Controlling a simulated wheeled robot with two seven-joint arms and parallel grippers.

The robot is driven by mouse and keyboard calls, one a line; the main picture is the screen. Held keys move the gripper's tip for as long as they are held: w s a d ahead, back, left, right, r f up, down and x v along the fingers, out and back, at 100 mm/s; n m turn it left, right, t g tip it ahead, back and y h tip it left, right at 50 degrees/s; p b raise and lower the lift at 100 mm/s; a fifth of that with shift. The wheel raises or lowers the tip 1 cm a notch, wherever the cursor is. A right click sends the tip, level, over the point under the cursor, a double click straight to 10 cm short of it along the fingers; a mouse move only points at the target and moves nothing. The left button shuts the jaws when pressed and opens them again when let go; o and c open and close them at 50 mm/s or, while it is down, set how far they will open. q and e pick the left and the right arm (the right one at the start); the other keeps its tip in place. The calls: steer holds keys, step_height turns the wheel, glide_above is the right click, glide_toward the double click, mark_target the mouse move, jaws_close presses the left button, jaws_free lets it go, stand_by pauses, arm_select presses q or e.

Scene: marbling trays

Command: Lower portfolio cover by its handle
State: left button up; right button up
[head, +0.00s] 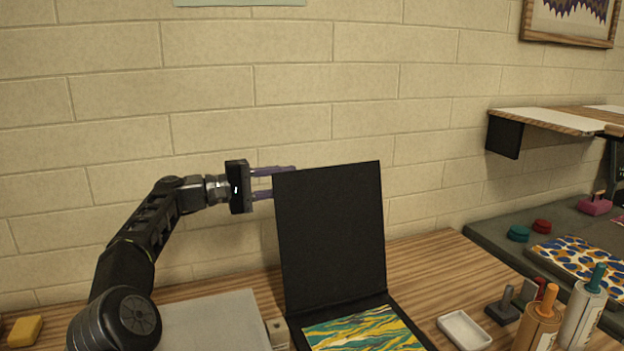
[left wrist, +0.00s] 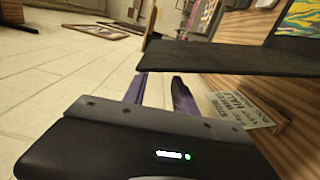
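The black portfolio cover (head: 330,235) stands upright, hinged at the back of its base (head: 399,306), where a green, yellow and white marbled sheet (head: 365,330) lies. My left gripper (head: 272,182) is at the cover's upper left edge, its purple fingers apart. The lower fingertip is hidden behind the cover. In the left wrist view, the dark cover (left wrist: 230,58) crosses just beyond the two spread fingers (left wrist: 160,88). I see nothing between them. I cannot make out the handle in either view. My right gripper is not in view.
A white dish (head: 464,330), bottles (head: 540,322) and dark stands (head: 505,303) are right of the portfolio. A grey board (head: 215,320) lies left of it, near a yellow block (head: 25,331). The brick wall (head: 330,90) is behind; a shelf (head: 545,118) projects at right.

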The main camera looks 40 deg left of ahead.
mark_target(316, 178)
arm_select(q)
steer(key=shift+s+r, duration=0.15)
steer(key=shift+w+d, duration=0.1)
steer(key=shift+w, duration=0.2)
steer(key=p+x, duration=0.2)
steer(key=x, duration=0.5)
steer(key=shift+w+d, duration=0.1)
steer(key=shift+w, duration=0.1)
jaws_close()
steer(key=shift+f, duration=0.3)
stand_by(0.8)
